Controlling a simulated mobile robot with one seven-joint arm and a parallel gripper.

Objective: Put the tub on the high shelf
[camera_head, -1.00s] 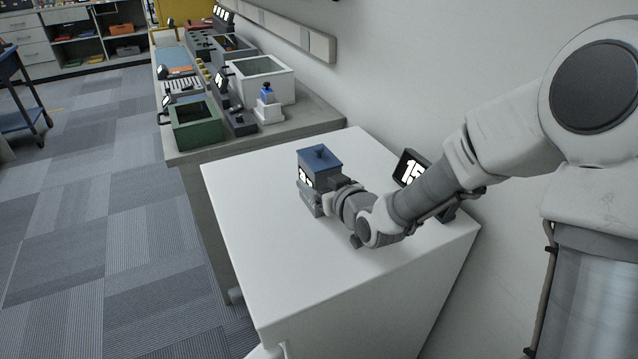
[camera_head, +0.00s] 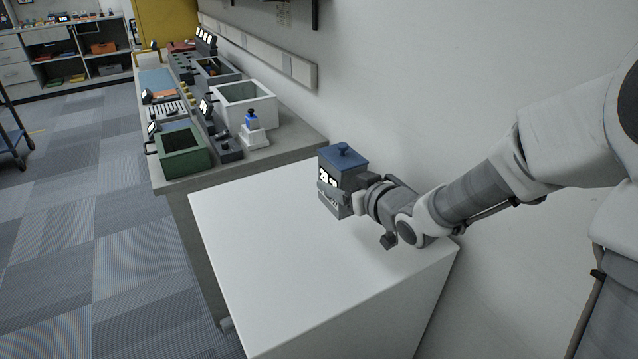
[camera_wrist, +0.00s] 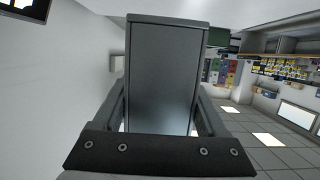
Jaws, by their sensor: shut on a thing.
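The tub (camera_head: 345,178) is a grey box with a blue knobbed lid and a black-and-white label on its side. My gripper (camera_head: 338,192) is shut on the tub, with its fingers along the tub's sides. The tub looks upright and appears raised above the white cabinet top (camera_head: 265,255), close to the wall. In the wrist view, the tub's plain grey face (camera_wrist: 162,75) fills the middle between the two fingers. I cannot clearly make out the high shelf; only dark edges of something mounted on the wall (camera_head: 315,14) show at the top of the head view.
The white cabinet top is largely clear. Beyond it, a grey bench (camera_head: 250,163) holds a green bin (camera_head: 183,165), a white bin (camera_head: 246,108) and a white stand with a blue-topped item (camera_head: 251,130). Open floor (camera_head: 95,220) lies to the left.

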